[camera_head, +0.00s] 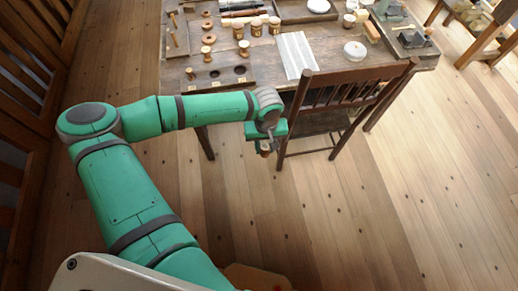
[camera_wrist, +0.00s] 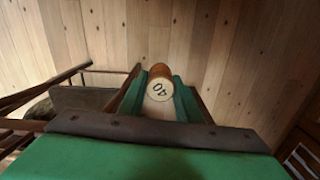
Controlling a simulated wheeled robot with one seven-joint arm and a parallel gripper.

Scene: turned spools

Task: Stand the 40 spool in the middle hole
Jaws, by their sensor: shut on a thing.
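The 40 spool (camera_wrist: 158,88) is between my gripper's green fingers in the wrist view, with its pale end and the dark number 40 facing the camera. My gripper (camera_head: 266,146) is shut on it, low beside the chair and out over the floor, away from the tabletop. The spool shows only as a small brown bit under the gripper in the head view. The hole board (camera_head: 228,82) lies at the table's near left. Its middle hole (camera_head: 214,73) looks dark and empty. The right hole (camera_head: 240,69) also looks empty, and a small spool (camera_head: 190,73) stands at the left hole.
A wooden chair (camera_head: 352,84) stands at the table's near side, right of my gripper. Several spools (camera_head: 244,48) stand behind the board. A striped cloth or sheet (camera_head: 295,55) lies right of it. A round white object (camera_head: 355,50) sits farther right. Open floor (camera_head: 330,220) lies in front.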

